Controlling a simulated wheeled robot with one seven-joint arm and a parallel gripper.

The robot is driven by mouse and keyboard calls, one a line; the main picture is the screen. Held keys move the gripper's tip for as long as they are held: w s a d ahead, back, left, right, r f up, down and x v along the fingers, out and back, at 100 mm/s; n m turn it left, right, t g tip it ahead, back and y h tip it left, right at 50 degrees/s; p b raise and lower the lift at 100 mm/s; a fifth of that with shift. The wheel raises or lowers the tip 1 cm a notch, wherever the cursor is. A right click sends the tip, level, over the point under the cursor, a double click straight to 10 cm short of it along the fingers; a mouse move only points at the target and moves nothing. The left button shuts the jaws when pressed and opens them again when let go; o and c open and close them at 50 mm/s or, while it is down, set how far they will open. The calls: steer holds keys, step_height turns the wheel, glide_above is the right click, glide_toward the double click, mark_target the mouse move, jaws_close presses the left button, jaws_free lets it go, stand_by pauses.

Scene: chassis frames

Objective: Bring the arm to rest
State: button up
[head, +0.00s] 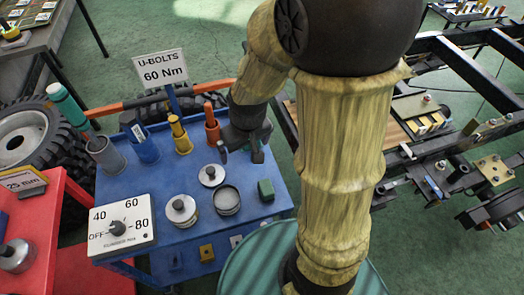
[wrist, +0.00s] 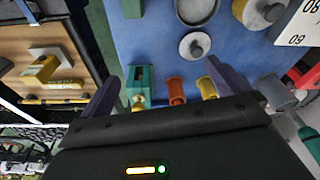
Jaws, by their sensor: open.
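My arm fills the middle of the head view, its links in pale yellowish sleeves. My gripper (head: 240,155) hangs over the far right part of the blue cart top (head: 155,195), near the orange cup (head: 212,130). Its two fingers are spread apart. In the wrist view my gripper (wrist: 160,72) also shows open, with the fingers wide apart and nothing clamped between them. A teal-green piece (wrist: 138,85), the orange cup and the yellow cup (wrist: 207,88) appear beyond the fingers. The exact height over the cart cannot be told.
The cart carries round metal containers (head: 181,210), a green block (head: 265,190), a dial panel (head: 121,227), several cups and a U-bolts sign (head: 161,68). A black chassis frame (head: 465,75) stands right. A red cart (head: 60,225) and a tyre (head: 25,138) are left.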

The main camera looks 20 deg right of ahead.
steer(key=s+d+r+m, duration=0.1)
steer(key=s+d+m, duration=0.1)
steer(key=s+d, duration=0.1)
steer(key=shift+s+d+r, duration=0.25)
steer(key=shift+s+r, duration=0.1)
steer(key=shift+s, duration=0.5)
step_height(320, 180, up, 4)
steer(key=p, duration=0.4)
steer(key=shift+r, duration=0.15)
